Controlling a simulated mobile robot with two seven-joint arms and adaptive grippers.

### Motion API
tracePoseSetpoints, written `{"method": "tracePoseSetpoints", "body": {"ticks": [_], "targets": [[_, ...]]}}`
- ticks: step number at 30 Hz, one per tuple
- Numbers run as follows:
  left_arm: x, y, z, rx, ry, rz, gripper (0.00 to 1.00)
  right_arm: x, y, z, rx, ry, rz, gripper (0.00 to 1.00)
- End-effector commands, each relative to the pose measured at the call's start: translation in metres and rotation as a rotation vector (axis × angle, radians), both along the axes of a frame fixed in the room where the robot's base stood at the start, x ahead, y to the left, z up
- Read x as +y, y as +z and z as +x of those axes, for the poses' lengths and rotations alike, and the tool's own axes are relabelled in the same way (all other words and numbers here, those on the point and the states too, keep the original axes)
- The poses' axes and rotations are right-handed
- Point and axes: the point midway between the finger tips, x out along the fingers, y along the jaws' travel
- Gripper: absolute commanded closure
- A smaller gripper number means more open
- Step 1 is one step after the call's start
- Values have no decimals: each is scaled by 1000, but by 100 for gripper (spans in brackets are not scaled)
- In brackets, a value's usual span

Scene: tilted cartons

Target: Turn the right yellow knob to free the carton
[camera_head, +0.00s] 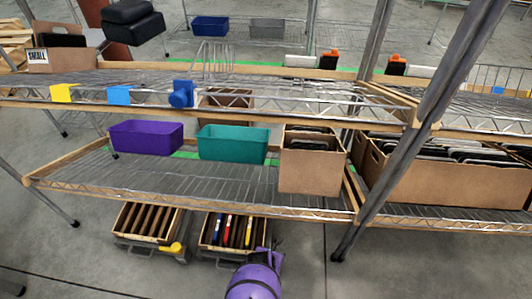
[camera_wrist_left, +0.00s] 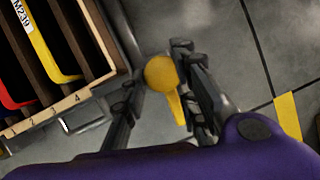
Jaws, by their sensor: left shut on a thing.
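The right carton (camera_head: 207,246) is a tilted wooden box with slots, holding red, blue and yellow pieces, low in front of the rack. Its numbered wooden edge (camera_wrist_left: 62,106) shows at left in the left wrist view. The right yellow knob (camera_wrist_left: 161,73), with a round head and a narrow lever, sits beside the carton, between the fingers of my left gripper (camera_wrist_left: 160,80). The gripper is shut on it. In the head view my purple left arm and gripper (camera_head: 272,257) hide this knob. My right gripper is not in view.
The left carton (camera_head: 150,220) stands close by with its own yellow knob (camera_head: 172,247). Above is a wire rack with a purple bin (camera_head: 146,138), a teal bin (camera_head: 232,145) and a cardboard box (camera_head: 311,172). The grey floor right of the cartons is clear.

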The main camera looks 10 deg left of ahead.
Motion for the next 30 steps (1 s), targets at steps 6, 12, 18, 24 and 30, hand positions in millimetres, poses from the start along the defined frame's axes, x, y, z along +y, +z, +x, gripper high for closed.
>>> {"method": "tracePoseSetpoints", "body": {"ticks": [6, 12, 18, 24, 30], "targets": [[11, 2, 8, -13, 79, 13, 100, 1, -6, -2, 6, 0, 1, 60], [12, 3, 8, -12, 102, 15, 100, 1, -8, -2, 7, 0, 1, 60], [12, 3, 7, -12, 104, 14, 100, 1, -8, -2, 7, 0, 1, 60], [12, 3, 7, -11, 105, 14, 66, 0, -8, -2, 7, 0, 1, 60], [10, 2, 6, -9, 101, 11, 60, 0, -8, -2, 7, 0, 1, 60]]}}
